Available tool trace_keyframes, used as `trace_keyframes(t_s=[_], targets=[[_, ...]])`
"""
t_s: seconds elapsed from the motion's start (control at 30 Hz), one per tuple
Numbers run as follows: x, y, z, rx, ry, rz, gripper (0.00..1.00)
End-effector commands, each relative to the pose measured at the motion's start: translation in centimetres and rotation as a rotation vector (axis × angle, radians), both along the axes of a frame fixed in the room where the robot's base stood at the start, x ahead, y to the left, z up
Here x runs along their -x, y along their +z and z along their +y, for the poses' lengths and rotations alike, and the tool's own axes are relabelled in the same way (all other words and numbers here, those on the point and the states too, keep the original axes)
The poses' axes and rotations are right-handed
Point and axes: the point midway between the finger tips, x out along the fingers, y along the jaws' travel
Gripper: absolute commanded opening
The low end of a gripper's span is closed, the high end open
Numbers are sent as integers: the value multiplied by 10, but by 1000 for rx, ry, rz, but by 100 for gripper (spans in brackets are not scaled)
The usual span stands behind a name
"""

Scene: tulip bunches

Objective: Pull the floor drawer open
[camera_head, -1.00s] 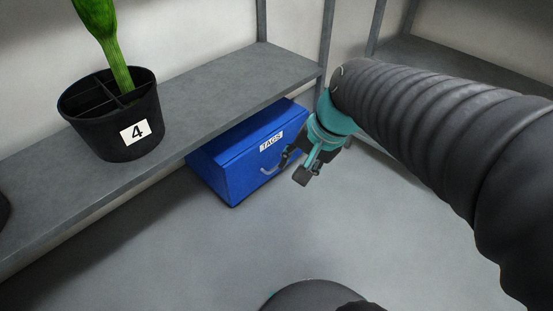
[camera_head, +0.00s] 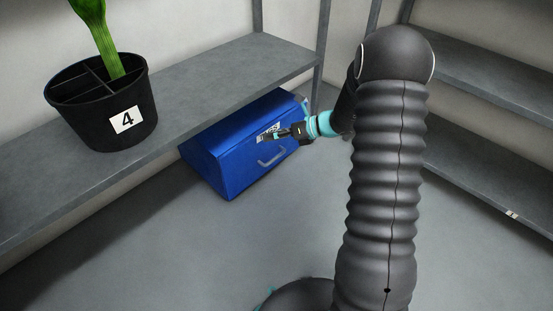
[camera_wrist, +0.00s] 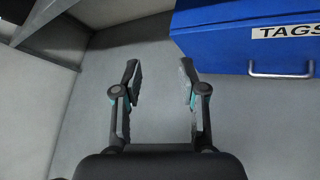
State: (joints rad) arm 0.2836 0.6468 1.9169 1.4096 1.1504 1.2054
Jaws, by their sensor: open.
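The floor drawer (camera_head: 228,168) is a blue box on the floor under the left shelf, with a white TAGS label and a grey bar handle (camera_head: 272,158) on its front. It looks shut. In the wrist view the drawer (camera_wrist: 215,47) is at the upper right, with its handle (camera_wrist: 281,73) below the label. My gripper (camera_head: 279,135) is in front of the drawer's upper right part in the head view and partly covers the label. In the wrist view my gripper (camera_wrist: 160,82) is open and empty, with floor between its fingers, and the handle is to its right, apart from it.
A shelf (camera_head: 200,93) runs above the drawer, with a black pot (camera_head: 90,125) marked 4 holding a green stem. Another shelf unit (camera_head: 480,165) stands at the right. The floor (camera_head: 270,225) in front of the drawer is clear.

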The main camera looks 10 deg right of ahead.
Motion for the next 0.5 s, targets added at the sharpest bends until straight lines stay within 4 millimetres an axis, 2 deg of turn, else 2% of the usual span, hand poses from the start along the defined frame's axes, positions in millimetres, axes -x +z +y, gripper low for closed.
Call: trace_keyframes(t_s=[0.03,0.2,0.33,0.5], targets=[[-12,-26,-9,-59,-68,63,41],[-46,-94,-38,-265,-299,253,41],[-64,-151,-64,-426,-471,388,41],[-75,-219,-96,-613,-663,529,41]])
